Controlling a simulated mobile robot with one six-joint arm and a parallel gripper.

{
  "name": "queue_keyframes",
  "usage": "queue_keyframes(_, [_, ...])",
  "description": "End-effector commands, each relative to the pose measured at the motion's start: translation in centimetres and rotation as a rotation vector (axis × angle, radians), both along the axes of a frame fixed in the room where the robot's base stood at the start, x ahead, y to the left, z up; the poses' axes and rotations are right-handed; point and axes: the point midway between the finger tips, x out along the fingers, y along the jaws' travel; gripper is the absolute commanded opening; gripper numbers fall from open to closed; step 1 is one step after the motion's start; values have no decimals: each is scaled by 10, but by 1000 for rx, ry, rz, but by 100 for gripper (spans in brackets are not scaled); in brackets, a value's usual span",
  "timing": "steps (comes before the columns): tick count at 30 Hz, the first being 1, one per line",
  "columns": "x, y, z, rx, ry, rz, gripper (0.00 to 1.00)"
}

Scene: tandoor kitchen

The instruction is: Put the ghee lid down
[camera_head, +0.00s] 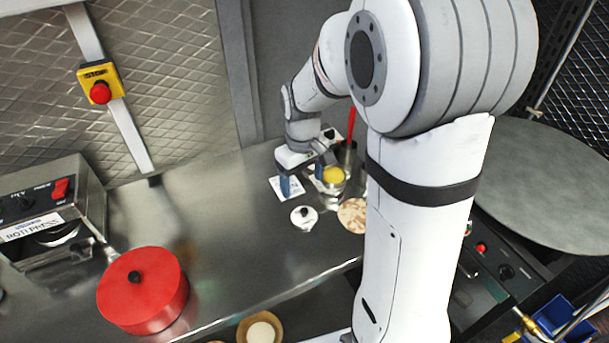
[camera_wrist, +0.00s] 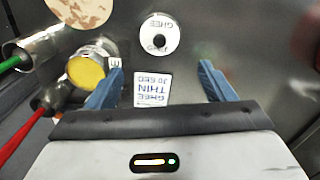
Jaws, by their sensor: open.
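The ghee lid (camera_head: 304,216) is a white disc with a black knob, lying flat on the steel counter. In the wrist view the lid (camera_wrist: 158,36) shows the word GHEE and sits just beyond my fingertips. My gripper (camera_wrist: 160,68) is open and empty, its two blue fingers apart, with the lid clear of both. The ghee pot (camera_wrist: 87,70), metal with yellow contents, stands uncovered beside the left finger. It also shows in the head view (camera_head: 333,175). A printed GHEE card (camera_wrist: 152,88) lies on the counter between the fingers.
Metal holders with a red handle (camera_wrist: 22,138) and a green handle (camera_wrist: 18,62) stand left of the pot. A round tan, speckled disc (camera_head: 352,215) lies near the lid. A red lidded pot (camera_head: 145,290) stands left; the counter between (camera_head: 230,225) is clear.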

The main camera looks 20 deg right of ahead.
Motion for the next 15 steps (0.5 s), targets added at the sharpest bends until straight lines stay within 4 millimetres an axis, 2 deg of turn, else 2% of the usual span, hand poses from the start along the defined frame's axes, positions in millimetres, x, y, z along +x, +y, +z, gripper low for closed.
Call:
queue_keyframes(5, [-2,0,15,0,-5,-5,76])
queue_keyframes(8, [-12,0,25,0,-24,-26,76])
queue_keyframes(11, [-31,-1,41,2,-57,-70,76])
queue_keyframes(15, [-65,-1,63,8,-115,-148,76])
